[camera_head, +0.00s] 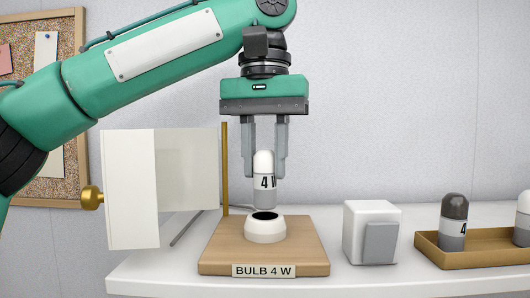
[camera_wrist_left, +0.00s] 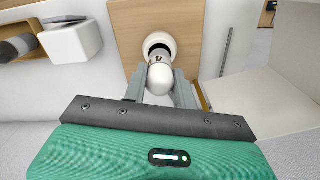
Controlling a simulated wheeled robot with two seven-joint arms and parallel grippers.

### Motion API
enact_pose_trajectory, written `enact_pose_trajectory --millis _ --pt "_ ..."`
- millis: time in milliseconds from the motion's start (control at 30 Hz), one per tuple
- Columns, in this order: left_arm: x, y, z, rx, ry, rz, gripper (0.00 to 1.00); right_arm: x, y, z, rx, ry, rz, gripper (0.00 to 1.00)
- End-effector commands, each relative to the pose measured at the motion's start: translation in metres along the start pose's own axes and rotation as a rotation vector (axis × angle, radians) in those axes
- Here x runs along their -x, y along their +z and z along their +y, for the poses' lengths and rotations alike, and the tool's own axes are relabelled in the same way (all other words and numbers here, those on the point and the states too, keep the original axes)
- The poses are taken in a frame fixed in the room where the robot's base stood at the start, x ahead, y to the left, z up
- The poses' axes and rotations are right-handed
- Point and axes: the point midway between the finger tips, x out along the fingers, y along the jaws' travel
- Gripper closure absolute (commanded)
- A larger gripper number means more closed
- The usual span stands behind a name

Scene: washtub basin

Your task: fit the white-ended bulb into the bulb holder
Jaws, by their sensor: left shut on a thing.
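The white-ended bulb (camera_head: 264,180) has a white domed top, a band marked "4 W" and a grey lower part. My left gripper (camera_head: 265,172) points down and is shut on it, holding it upright just above the bulb holder. The white bulb holder (camera_head: 265,231), with a dark round opening, stands on a wooden base labelled "BULB 4 W". In the left wrist view the bulb's white end (camera_wrist_left: 161,77) sits between the fingers (camera_wrist_left: 160,88), with the holder (camera_wrist_left: 158,46) just beyond it. My right gripper is not in view.
A white panel with a brass knob (camera_head: 92,197) stands left. A white box (camera_head: 371,228) stands right, beside a wooden tray (camera_head: 480,258) holding a dark-ended bulb (camera_head: 453,222) and another white-topped bulb (camera_head: 523,215).

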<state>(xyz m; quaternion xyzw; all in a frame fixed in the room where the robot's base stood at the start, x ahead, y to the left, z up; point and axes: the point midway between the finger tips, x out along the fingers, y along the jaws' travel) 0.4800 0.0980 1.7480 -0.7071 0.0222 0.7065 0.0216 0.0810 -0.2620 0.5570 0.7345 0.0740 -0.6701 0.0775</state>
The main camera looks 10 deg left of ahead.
Motion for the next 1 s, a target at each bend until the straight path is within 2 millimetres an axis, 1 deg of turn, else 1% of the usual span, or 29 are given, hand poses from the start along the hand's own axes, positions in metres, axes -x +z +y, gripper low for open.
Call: enact_pose_trajectory --millis 67,467,1000 --pt "0.001 0.000 0.000 0.000 0.000 0.000 0.99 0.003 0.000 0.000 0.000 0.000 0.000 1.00" --pt "-0.001 0.000 0.000 0.001 0.000 -0.001 0.99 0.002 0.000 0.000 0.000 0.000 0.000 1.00" --pt "-0.014 0.000 0.000 0.000 0.001 -0.001 0.99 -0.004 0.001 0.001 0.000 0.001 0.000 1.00"
